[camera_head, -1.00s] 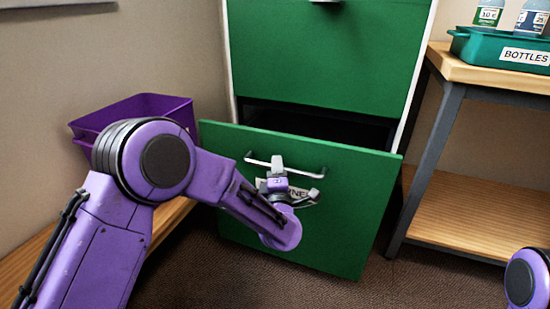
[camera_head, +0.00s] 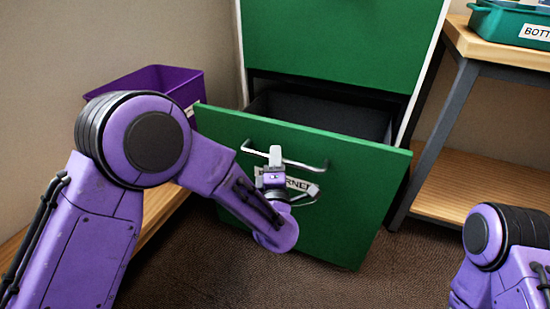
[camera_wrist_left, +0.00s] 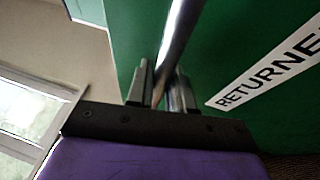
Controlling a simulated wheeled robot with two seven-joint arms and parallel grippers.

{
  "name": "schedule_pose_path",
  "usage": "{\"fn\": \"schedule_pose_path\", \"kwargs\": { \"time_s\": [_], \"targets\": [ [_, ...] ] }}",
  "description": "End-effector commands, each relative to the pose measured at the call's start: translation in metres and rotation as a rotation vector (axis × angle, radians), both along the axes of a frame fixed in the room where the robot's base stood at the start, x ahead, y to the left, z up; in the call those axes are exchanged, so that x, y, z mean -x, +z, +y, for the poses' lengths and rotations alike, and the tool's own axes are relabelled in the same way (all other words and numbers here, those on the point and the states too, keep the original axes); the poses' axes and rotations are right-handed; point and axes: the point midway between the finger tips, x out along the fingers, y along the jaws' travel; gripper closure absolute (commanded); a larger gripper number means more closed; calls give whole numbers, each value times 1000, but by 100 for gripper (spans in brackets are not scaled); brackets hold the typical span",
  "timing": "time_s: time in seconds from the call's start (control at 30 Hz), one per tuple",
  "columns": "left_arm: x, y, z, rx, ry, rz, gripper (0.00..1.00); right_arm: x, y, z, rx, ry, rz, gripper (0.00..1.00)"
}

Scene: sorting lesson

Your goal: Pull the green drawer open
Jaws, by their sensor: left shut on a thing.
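The green drawer (camera_head: 350,215) is the lower one of a green cabinet and stands partly pulled out. Its dark grey inside (camera_head: 330,115) shows behind the front. A silver bar handle (camera_head: 300,163) crosses the front, above a white label that is partly hidden. My left gripper (camera_head: 275,158) is shut on the handle, near its left half. In the left wrist view the bar (camera_wrist_left: 178,45) runs between the two fingers (camera_wrist_left: 160,88), with the label (camera_wrist_left: 275,72) to the right. My right arm shows at the lower right edge; its gripper is out of the picture.
A closed upper green drawer (camera_head: 340,45) is above. A purple bin (camera_head: 155,80) stands on a low wooden bench (camera_head: 165,200) at the left. At the right, a wooden shelf unit (camera_head: 480,185) carries a teal tray (camera_head: 505,22). Carpet (camera_head: 330,285) in front is clear.

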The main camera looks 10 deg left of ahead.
Motion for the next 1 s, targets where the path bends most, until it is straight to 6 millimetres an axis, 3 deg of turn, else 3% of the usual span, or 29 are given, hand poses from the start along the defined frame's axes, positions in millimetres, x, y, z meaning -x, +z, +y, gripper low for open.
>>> {"fn": "schedule_pose_path", "kwargs": {
  "time_s": [0.03,0.1,0.43,0.8,1.0],
  "targets": [
    [1,-1,-2,-1,-6,3,72,0,0,0,0,0,0,57],
    [0,-1,-2,-1,-5,2,58,0,0,0,0,1,0,57],
    [6,-1,-1,-2,-2,2,58,-1,3,0,4,-9,-11,57],
    [84,-13,-18,-3,-6,3,58,-12,26,-4,43,-87,-118,57],
    [102,-19,-21,-1,-3,2,58,-12,28,-4,43,-86,-118,57]
  ]
}}
